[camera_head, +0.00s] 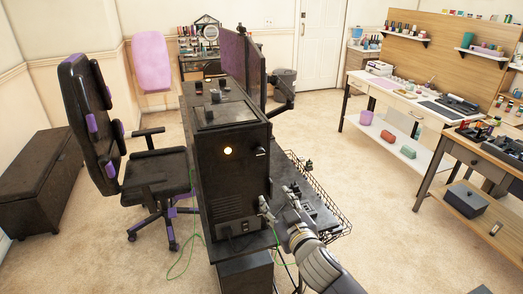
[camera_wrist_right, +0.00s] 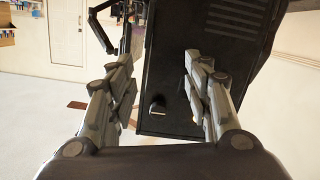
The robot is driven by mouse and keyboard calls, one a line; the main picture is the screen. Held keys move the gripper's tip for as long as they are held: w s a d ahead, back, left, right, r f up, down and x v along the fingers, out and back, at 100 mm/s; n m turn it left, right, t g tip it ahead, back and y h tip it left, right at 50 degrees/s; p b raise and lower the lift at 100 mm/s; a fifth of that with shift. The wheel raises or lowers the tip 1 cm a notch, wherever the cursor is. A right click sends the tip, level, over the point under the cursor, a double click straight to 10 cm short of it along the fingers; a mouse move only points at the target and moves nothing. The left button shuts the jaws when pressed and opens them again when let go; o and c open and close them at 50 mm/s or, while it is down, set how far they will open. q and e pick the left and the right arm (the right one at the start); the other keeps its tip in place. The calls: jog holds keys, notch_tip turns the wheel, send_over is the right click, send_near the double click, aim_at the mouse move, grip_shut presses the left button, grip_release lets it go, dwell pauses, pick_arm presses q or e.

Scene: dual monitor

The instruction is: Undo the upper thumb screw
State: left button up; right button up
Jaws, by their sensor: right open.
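A black computer case (camera_head: 222,180) stands upright on the dark desk, with its vented panel facing me. A small pale knob, which looks like the upper thumb screw (camera_head: 261,152), sticks out near the right edge of this panel. My right gripper (camera_head: 277,200) is open and empty, below and to the right of that knob, beside the lower right edge of the case. In the right wrist view, the open fingers (camera_wrist_right: 160,75) frame the dark case, and a small pale knob (camera_wrist_right: 158,108) shows between them; I cannot tell which screw it is. My left gripper is out of view.
A monitor (camera_head: 240,62) stands behind the case. A black wire basket (camera_head: 325,200) hangs at the desk's right side. A green cable (camera_head: 190,240) trails to the floor. An office chair (camera_head: 150,170) stands left. The carpet at right is clear up to the workbenches.

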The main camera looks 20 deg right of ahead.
jog(key=t, duration=0.2)
send_near(260, 154)
jog(key=s, duration=0.2)
jog(key=w+p, duration=0.3)
jog(key=w, duration=0.8)
jog(key=c, duration=1.1)
